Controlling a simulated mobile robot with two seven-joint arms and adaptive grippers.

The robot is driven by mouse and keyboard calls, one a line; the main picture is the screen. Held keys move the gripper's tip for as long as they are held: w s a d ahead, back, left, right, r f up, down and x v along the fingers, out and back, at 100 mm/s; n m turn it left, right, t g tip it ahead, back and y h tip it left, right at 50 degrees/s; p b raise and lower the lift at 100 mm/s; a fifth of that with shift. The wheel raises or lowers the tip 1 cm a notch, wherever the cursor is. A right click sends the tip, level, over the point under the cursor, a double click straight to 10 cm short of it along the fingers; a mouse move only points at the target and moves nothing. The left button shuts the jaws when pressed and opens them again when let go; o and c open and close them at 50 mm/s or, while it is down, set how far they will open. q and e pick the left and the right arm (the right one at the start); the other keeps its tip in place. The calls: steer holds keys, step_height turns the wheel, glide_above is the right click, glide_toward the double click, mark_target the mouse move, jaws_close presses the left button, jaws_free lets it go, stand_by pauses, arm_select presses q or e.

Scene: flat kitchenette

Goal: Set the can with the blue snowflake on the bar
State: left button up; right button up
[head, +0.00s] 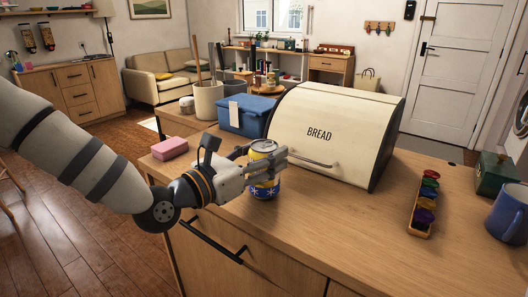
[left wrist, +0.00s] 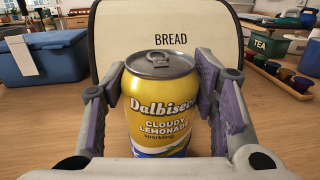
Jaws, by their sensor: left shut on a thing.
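The can (head: 265,190) is yellow above and blue below, with white snowflake marks low on its side in the head view. In the left wrist view the can (left wrist: 160,100) stands upright, its silver lid and lemonade label facing me. My left gripper (head: 265,167) is shut on the can, with one finger on each side; its fingers also show in the left wrist view (left wrist: 160,110). The can is at the front part of the wooden counter (head: 330,225), before the bread box. I cannot tell whether its base touches the wood.
A cream bread box (head: 325,125) stands just behind the can. A blue cooler (head: 245,115) and a pink block (head: 170,148) are to the left. A rack of coloured pods (head: 420,218), a green tea tin (head: 497,174) and a blue mug (head: 508,213) are right. The counter's front middle is clear.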

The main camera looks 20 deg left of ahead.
arm_select(q)
steer(key=shift+d+f, duration=0.1)
steer(key=o, duration=1.5)
steer(key=shift+w+f, duration=0.1)
